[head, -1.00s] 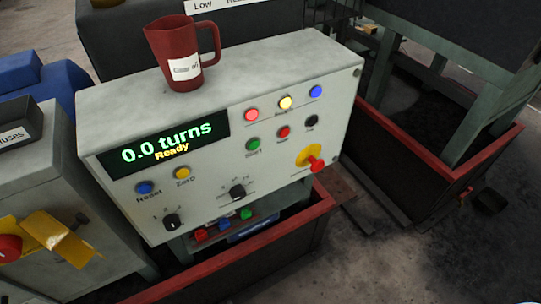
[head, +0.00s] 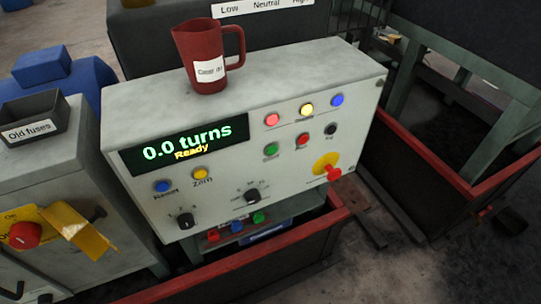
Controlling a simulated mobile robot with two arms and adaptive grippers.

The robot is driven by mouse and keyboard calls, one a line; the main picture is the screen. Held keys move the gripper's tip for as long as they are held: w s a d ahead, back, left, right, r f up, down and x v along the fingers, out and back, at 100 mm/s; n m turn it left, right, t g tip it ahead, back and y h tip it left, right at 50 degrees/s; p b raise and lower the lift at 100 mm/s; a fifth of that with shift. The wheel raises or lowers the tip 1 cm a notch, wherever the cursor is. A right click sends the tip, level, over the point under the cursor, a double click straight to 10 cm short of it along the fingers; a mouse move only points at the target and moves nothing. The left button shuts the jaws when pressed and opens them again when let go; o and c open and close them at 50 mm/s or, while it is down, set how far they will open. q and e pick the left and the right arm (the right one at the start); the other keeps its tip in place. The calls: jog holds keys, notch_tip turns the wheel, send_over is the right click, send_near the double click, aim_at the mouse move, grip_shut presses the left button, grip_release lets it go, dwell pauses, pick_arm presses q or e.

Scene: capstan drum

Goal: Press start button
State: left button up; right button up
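The start button is the green button (head: 270,150) on the front of the light grey control box, in the lower row right of the display; its small label is blurred. A red button (head: 302,140) and a black button (head: 331,129) sit to its right in the same row. The display (head: 187,146) reads "0.0 turns" and "Ready". The control box (head: 300,68) stands in the middle of the head view. Neither of my grippers shows in the view.
A red jug (head: 207,60) stands on top of the box. Blue and yellow buttons and two black knobs lie under the display. An "Old fuses" tray (head: 52,101) sits left.

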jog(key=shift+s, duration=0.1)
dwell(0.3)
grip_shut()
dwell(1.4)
